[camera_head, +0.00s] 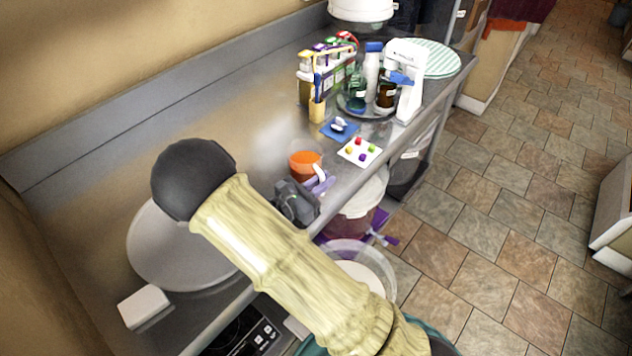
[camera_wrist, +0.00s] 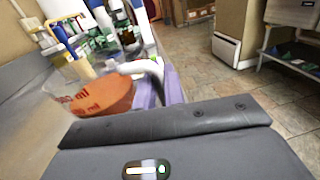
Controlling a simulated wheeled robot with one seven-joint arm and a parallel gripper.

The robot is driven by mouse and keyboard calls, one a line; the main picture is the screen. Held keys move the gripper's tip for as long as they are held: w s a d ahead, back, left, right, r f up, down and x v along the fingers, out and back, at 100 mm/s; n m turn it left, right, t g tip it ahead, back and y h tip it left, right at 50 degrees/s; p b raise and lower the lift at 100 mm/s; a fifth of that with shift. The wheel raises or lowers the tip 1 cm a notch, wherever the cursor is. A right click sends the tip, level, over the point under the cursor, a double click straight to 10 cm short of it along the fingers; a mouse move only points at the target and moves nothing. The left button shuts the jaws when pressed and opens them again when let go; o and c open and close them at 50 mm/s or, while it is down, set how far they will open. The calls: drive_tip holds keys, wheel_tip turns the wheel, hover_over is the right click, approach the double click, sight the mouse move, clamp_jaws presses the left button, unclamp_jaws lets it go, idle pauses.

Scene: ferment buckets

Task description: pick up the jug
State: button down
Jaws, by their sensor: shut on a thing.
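The jug (camera_head: 305,161) is a clear measuring jug with orange contents and a white handle, over the steel counter in the middle of the head view. In the wrist view the jug (camera_wrist: 95,97) shows red "ml" marks on its side, and its handle points right. My gripper (camera_head: 320,182) has purple fingers, which are closed at the handle on the jug's right side. The wrist view shows a purple finger beside the handle. My grey gripper body hides the jug's lower part there. I cannot tell whether the jug's base touches the counter.
A yellow holder (camera_head: 317,110), bottles and a white stand (camera_head: 408,93) are farther back. A round grey lid-like disc (camera_head: 160,250) lies left. Buckets stand below the counter's front edge.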

drive_tip(key=shift+r, duration=4.8)
drive_tip(key=shift+w, duration=0.1)
